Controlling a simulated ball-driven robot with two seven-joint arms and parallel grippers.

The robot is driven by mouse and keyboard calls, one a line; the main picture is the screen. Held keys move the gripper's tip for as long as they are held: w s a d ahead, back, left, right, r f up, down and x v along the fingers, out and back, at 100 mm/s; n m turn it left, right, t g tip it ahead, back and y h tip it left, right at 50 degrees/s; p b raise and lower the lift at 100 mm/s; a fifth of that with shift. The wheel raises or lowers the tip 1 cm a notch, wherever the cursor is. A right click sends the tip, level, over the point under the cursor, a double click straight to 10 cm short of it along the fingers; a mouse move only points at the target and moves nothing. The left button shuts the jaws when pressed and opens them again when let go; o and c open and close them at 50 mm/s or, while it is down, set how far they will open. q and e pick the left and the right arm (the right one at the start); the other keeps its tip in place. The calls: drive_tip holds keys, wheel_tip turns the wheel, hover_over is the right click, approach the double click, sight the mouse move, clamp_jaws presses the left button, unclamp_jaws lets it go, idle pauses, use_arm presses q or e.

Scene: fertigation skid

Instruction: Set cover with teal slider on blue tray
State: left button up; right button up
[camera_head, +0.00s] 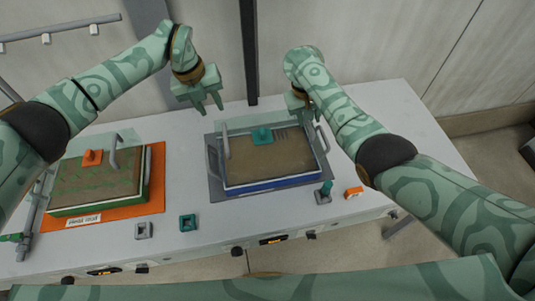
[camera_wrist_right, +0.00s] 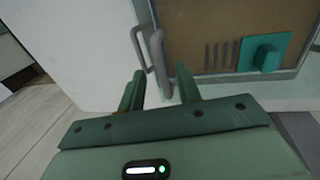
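The clear cover with the teal slider (camera_head: 262,135) lies over the brown-filled blue tray (camera_head: 275,184) on the bench. I cannot tell whether it is fully seated. It has a grey handle at its left side (camera_head: 225,146) and one at its right side (camera_head: 322,139). My left gripper (camera_head: 211,105) is open and empty, behind and above the cover's back left corner. My right gripper (camera_wrist_right: 158,88) is open near a grey handle (camera_wrist_right: 141,48), which shows just beyond and between its fingers. In the head view its fingers are mostly hidden. The teal slider shows in the right wrist view (camera_wrist_right: 264,53).
An orange tray (camera_head: 158,190) with an orange slider (camera_head: 92,157) on its cover stands at left. Small teal, grey and orange blocks (camera_head: 188,222) lie along the bench's front. A dark post (camera_head: 249,55) rises behind the bench. The bench (camera_head: 430,150) is clear at far right.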

wheel_tip(320, 180, up, 7)
drive_tip(key=a, duration=0.1)
drive_tip(key=shift+a, duration=0.2)
drive_tip(key=shift+s, duration=0.2)
